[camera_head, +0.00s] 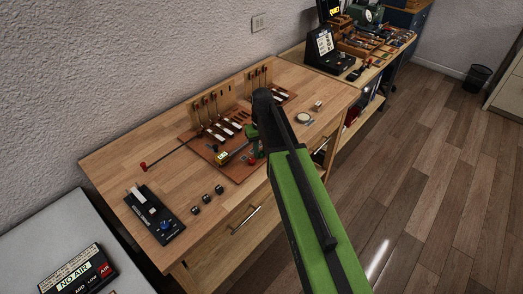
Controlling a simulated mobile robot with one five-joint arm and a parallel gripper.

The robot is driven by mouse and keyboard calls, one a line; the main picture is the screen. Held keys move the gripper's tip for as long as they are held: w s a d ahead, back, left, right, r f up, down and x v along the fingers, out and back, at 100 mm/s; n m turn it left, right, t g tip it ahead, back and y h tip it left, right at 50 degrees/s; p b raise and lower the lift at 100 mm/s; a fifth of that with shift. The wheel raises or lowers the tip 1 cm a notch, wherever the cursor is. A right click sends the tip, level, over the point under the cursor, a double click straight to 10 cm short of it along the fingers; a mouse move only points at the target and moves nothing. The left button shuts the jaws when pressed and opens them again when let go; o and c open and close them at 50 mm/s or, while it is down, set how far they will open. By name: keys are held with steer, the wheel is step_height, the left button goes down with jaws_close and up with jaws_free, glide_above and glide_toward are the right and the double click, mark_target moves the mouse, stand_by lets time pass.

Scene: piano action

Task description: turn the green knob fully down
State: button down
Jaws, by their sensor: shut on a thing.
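My green and black arm rises from the lower right and bends down over a reddish-brown board (187,140) on the wooden bench. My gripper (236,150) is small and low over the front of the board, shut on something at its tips. A small yellow-green piece (222,157) with a dark mark shows at its left end. A darker green part (252,131) shows just left of my arm. I cannot tell which of these is the green knob, nor how far it is turned; the arm and gripper hide part of this area.
A red knob (252,160) is just right of the gripper. Upright hammers and white keys (220,134) stand behind it. A red-ended rod (144,167), a black control box (154,217) and small dark blocks (207,198) are to the left. A round dial (304,118) is at right.

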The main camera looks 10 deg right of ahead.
mark_target(262, 154)
steer(key=c, duration=1.2)
jaws_free()
step_height(262, 154, up, 17)
steer(key=p, duration=1.7)
steer(key=shift+d+r, duration=0.2)
steer(key=shift+f, duration=0.1)
steer(key=s+f+m+b, duration=0.2)
steer(key=s+f+b, duration=0.7)
steer(key=s, duration=0.5)
steer(key=shift+s+f, duration=0.3)
steer(key=shift+f, duration=0.05)
